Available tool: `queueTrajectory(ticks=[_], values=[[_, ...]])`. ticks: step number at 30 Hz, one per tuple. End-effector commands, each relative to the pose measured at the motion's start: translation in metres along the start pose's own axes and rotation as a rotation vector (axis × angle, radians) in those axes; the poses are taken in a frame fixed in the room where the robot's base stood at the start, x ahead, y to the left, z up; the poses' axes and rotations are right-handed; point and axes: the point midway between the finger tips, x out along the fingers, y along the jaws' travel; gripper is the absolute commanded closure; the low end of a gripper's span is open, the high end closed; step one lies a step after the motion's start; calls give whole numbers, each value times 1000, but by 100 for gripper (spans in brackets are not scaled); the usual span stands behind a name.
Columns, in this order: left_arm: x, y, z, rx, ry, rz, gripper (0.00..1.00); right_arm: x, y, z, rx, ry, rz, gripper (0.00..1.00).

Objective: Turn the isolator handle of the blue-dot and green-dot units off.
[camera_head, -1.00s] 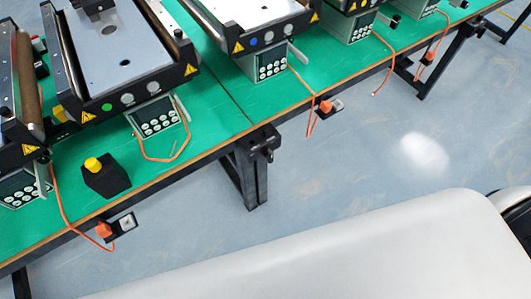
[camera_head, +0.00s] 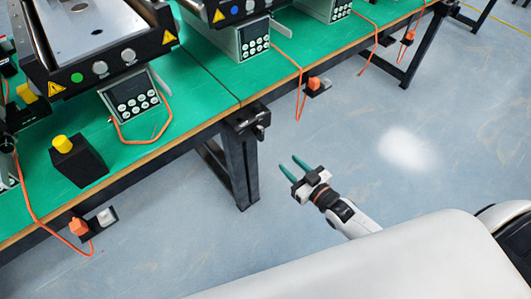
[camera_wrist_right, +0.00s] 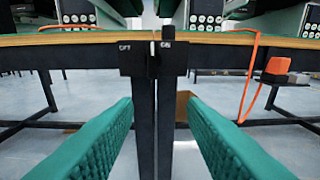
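The green-dot unit (camera_head: 77,77) stands at the upper left of the head view. The blue-dot unit (camera_head: 235,10) is cut off at the top edge. A black switch box (camera_head: 248,120) sits on the table's front edge, near the seam between the two units. In the right wrist view the switch box (camera_wrist_right: 133,60) carries the words OFF at left and ON at right; an upright dark piece stands by ON. My right gripper (camera_head: 291,166) is open and empty, apart from the box and in front of the table. Its green fingers (camera_wrist_right: 158,135) frame the table leg below. My left gripper is out of view.
A black box with a yellow button (camera_head: 78,158) stands on the green table (camera_head: 190,100). Orange cables hang over the edge to plugs (camera_head: 80,227) and (camera_head: 314,84). A black table leg (camera_head: 240,165) stands under the seam. The floor in front is clear.

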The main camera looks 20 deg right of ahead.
Motion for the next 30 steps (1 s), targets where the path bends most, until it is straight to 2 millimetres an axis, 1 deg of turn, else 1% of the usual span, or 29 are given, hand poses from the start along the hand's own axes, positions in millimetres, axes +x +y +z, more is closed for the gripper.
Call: queueTrajectory(ticks=[1, 3, 6, 8, 11, 18, 21, 25, 30], values=[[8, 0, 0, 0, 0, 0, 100, 3, 3, 10, 0, -45, 17, 62], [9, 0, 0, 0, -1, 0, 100, 5, 6, 24, 3, -83, 30, 62], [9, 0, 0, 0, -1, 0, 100, 10, 7, 33, 5, -104, 37, 62], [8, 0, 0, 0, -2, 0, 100, 17, 7, 35, 5, -105, 36, 62], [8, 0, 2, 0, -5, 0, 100, 33, 7, 36, 5, -103, 35, 62], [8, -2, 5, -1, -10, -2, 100, 82, 9, 40, 4, -102, 34, 62], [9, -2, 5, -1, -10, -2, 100, 99, 10, 42, 3, -101, 35, 62], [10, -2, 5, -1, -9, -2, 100, 115, 10, 42, 4, -99, 35, 62], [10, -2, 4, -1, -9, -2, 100, 124, 11, 43, 3, -98, 35, 62]])
